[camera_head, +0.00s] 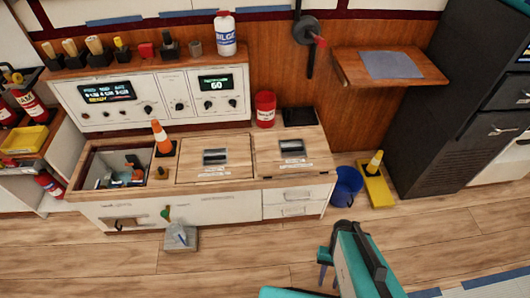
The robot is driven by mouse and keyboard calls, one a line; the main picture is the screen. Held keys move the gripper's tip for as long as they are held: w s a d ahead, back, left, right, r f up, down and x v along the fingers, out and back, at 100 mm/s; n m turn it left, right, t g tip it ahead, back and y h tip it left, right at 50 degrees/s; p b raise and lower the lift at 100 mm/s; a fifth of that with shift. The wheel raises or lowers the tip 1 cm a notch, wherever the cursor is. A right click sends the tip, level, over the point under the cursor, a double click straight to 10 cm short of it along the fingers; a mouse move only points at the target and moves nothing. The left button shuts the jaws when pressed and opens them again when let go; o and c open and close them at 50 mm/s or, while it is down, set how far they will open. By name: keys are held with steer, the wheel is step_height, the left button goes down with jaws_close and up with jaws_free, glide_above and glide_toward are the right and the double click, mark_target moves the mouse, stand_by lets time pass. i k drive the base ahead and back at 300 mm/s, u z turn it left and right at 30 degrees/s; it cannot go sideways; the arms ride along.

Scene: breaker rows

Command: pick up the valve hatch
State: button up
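Two wooden hatch lids lie shut in the bench top, each with a dark recessed handle and a small white label. One is the left lid (215,174), the other the right lid (290,163). The labels are too small to read, so I cannot tell which is the valve hatch. Left of them an open compartment (86,172) holds several small items. My teal and white arm is at the bottom right. What seems to be my gripper (327,274) is low over the floor, in front of the bench and apart from both lids; its fingers are unclear.
An orange cone (160,138) stands between the open compartment and the left lid. A red can (265,109) and a black pad (299,117) sit behind the right lid. A blue bucket (347,187) and yellow stand (377,186) are on the floor at right. A grey block (180,240) stands in front.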

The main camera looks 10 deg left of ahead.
mark_target(300, 150)
steer(key=u, duration=0.25)
steer(key=k, duration=0.25)
steer(key=u, duration=2)
steer(key=k, duration=0.7)
steer(key=z, duration=0.3)
steer(key=i, duration=1.6)
steer(key=u, duration=0.15)
